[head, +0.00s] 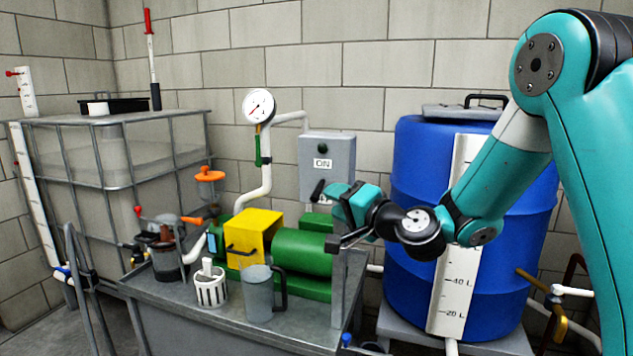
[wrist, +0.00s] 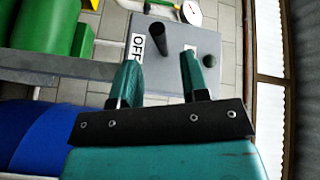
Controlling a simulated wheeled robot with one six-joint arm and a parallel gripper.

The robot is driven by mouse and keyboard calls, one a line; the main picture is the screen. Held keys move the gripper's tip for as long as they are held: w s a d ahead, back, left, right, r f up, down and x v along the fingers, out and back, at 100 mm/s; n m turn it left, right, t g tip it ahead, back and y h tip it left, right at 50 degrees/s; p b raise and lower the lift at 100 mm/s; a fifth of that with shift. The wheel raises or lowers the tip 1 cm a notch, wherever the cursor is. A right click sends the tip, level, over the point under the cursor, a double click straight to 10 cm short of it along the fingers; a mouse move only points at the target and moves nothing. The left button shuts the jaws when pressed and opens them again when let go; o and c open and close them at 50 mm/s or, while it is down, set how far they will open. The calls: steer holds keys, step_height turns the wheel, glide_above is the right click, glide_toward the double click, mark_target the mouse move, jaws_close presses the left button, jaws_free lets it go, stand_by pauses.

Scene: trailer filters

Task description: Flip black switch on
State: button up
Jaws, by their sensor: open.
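The grey switch box (head: 327,155) is on the back wall, with an ON label (head: 322,163) on its front. Its black switch (head: 317,190) is a lever low on the box, angled downward. In the wrist view the box (wrist: 205,48) shows an OFF label (wrist: 138,46) beside the black switch (wrist: 158,38). My gripper (head: 336,198) is just in front of the box's lower right. In the wrist view my gripper (wrist: 160,60) is open and empty, with the lever showing between its fingertips. I cannot tell whether either finger touches it.
A green pump (head: 300,252) with a yellow cover (head: 254,235) sits on a metal bench below. A blue barrel (head: 415,190) stands close right of the box. A gauge (head: 258,106) and white pipe are left of it.

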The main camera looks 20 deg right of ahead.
mark_target(317, 190)
steer(key=p+x, duration=0.2)
steer(key=x, duration=0.4)
steer(key=shift+w+a, duration=0.1)
steer(key=shift+w, duration=0.15)
steer(key=shift+c, duration=0.2)
jaws_close()
